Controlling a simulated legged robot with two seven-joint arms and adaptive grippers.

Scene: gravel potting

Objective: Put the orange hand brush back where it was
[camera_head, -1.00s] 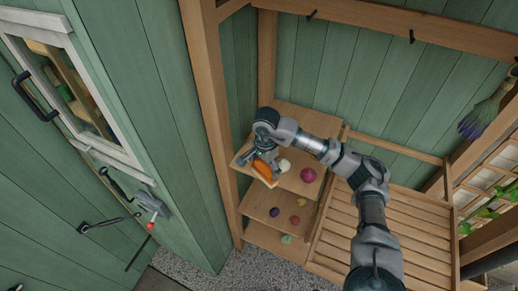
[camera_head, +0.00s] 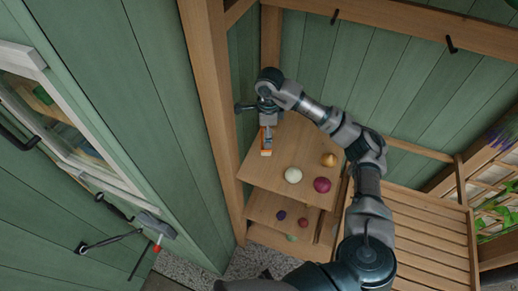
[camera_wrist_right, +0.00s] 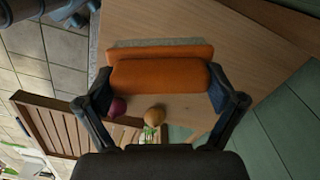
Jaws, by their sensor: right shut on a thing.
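The orange hand brush (camera_head: 265,143) is at the left side of the upper wooden shelf (camera_head: 270,175), near the corner post. My right gripper (camera_head: 267,129) points down over it and is shut on it. In the right wrist view the brush's orange body (camera_wrist_right: 160,85) lies crosswise between the two fingers of the right gripper (camera_wrist_right: 160,90), with wood behind it. I cannot tell whether the brush touches the shelf. My left gripper is not in view.
On the upper shelf sit a white ball (camera_head: 293,175), a magenta ball (camera_head: 322,184) and a golden ball (camera_head: 329,159), right of the brush. Small balls lie on the shelf below (camera_head: 262,203). A wooden post (camera_head: 212,110) and green wall stand close left. A slatted bench (camera_head: 420,225) is at right.

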